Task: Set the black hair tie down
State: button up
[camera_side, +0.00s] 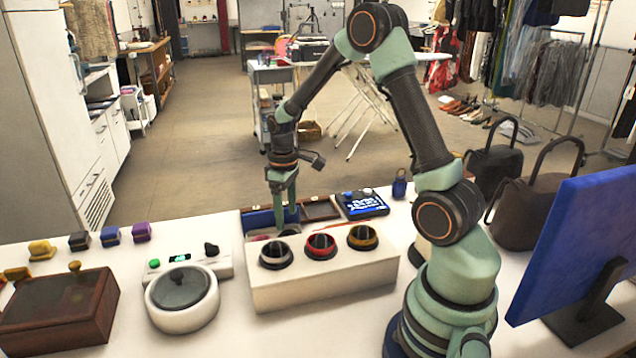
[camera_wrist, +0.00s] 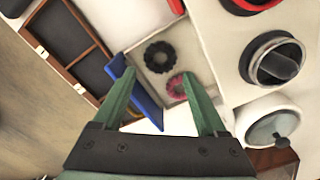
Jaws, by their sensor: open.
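The black hair tie (camera_wrist: 159,57) is a dark ruffled ring. In the wrist view it lies in a shallow pale tray (camera_wrist: 137,54), beside a pink hair tie (camera_wrist: 175,88). My gripper (camera_wrist: 159,75) is open, with its two green fingers apart and nothing held between them. The black tie shows just beyond the fingertips, between their lines. In the side view my gripper (camera_side: 285,222) points down behind the white block with three round dark-rimmed fittings (camera_side: 324,283). That block hides most of the tray, and I cannot tell the exact height of the fingertips.
A blue panel (camera_wrist: 146,103) stands beside the tray, near my left finger. An open wooden case (camera_side: 320,209) lies behind the block. A white device with a round lid (camera_side: 183,314) and a wooden box (camera_side: 58,312) stand left. A blue screen (camera_side: 575,245) stands right.

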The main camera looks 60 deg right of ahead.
jog(key=s+a+r+t, duration=0.1)
jog(key=a+r, duration=0.2)
jog(key=r, duration=0.4)
jog(key=s+a+r+t, duration=0.1)
jog(key=s+a+r, duration=0.15)
jog(key=r, duration=0.45)
jog(key=s+a+r+m+t, duration=0.1)
jog(key=s+a+r+t, duration=0.2)
jog(key=s+a, duration=0.4)
jog(key=shift+a+r+m+t, duration=0.3)
jog(key=shift+a+r+m, duration=0.1)
jog(key=shift+a, duration=0.8)
